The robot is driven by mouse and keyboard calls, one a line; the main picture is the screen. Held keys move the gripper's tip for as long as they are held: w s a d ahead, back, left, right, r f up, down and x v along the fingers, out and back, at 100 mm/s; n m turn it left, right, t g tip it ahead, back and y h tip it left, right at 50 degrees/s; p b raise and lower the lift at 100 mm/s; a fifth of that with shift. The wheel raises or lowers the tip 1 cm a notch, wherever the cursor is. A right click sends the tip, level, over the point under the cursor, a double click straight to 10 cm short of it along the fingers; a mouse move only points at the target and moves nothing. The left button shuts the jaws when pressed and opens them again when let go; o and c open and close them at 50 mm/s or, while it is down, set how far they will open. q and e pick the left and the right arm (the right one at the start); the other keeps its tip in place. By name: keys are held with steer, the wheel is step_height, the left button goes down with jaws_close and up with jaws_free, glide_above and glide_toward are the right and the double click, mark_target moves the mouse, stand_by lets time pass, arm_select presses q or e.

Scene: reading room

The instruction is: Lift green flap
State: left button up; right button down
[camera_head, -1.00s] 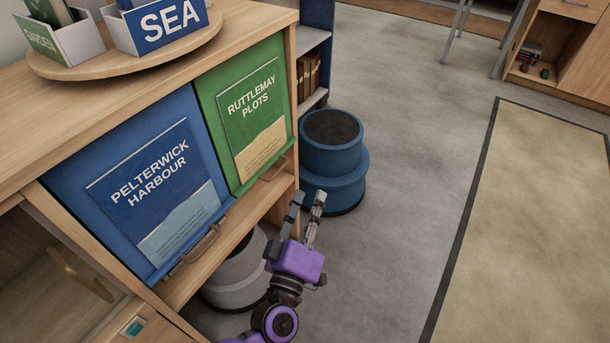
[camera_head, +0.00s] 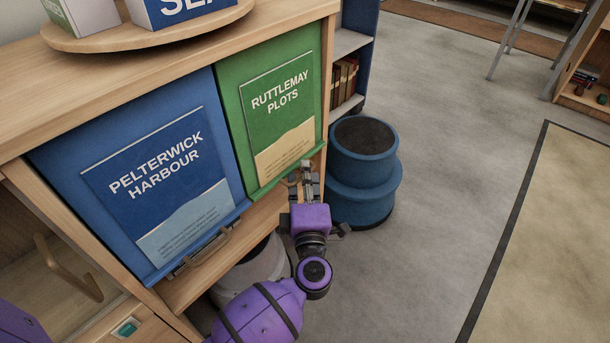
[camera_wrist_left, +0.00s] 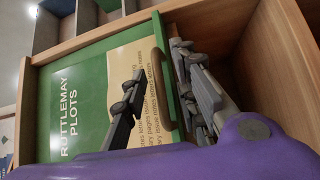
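The green flap (camera_head: 268,108), labelled "Ruttlemay Plots", hangs closed on the front of the wooden cabinet. It fills the left half of the left wrist view (camera_wrist_left: 100,66). Its bar handle (camera_wrist_left: 158,76) runs along its lower edge; in the head view the gripper partly hides it. My left gripper (camera_head: 306,172) is at this handle. In the left wrist view the left gripper (camera_wrist_left: 160,100) is open, one finger over the flap's face and the other beyond its lower edge, with the handle between them. I cannot tell if either finger touches it. My right gripper is not in view.
A blue flap (camera_head: 150,170) with its own handle (camera_head: 205,250) is left of the green one. A turntable (camera_head: 150,35) with boxes stands on the cabinet top. A blue round stool (camera_head: 365,165) is close right of my gripper; a grey one (camera_head: 255,270) is below.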

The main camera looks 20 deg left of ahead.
arm_select(q)
steer(key=shift+w+a, duration=0.15)
steer(key=shift+w, duration=0.15)
jaws_close()
steer(key=shift+r, duration=0.15)
